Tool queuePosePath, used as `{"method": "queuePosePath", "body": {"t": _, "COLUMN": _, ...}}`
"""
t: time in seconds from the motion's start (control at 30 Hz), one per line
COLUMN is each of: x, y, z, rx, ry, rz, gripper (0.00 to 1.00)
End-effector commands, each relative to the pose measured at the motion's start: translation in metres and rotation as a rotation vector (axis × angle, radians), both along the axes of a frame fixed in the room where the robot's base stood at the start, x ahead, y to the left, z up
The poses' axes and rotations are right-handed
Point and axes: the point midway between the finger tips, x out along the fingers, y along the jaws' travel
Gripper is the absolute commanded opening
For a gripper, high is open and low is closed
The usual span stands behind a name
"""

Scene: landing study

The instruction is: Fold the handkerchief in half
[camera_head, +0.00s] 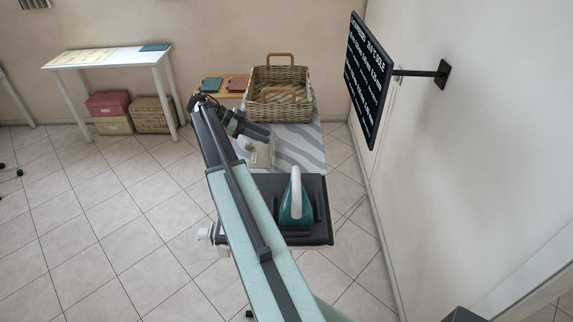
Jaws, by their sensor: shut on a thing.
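The handkerchief (261,157) looks like a small pale beige cloth on the striped ironing board (300,150), just left of the board's middle. My gripper (266,137) comes in from the upper left and is shut on the handkerchief. The jaws and my arm hide part of the cloth, so I cannot tell how its layers lie or exactly where it is gripped.
A teal iron (296,203) stands on a dark rest (318,228) at the board's near end. A wicker basket (280,93) stands at the far end. A wall sign (367,78) juts out at right. A white table (108,57) is at left; the floor between is clear.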

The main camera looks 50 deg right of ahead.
Motion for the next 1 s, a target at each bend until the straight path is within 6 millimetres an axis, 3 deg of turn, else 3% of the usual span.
{"method": "queuePosePath", "body": {"t": 0.03, "x": 0.005, "y": 0.002, "z": -0.01, "rx": -0.017, "ry": 0.025, "rz": 0.001, "gripper": 0.06}}
{"method": "queuePosePath", "body": {"t": 0.33, "x": 0.008, "y": 0.006, "z": -0.002, "rx": -0.045, "ry": 0.069, "rz": -0.001, "gripper": 0.06}}
{"method": "queuePosePath", "body": {"t": 0.37, "x": 0.008, "y": 0.006, "z": -0.002, "rx": -0.045, "ry": 0.068, "rz": 0.0, "gripper": 0.26}}
{"method": "queuePosePath", "body": {"t": 1.0, "x": 0.026, "y": 0.018, "z": -0.008, "rx": -0.045, "ry": 0.066, "rz": 0.001, "gripper": 0.27}}
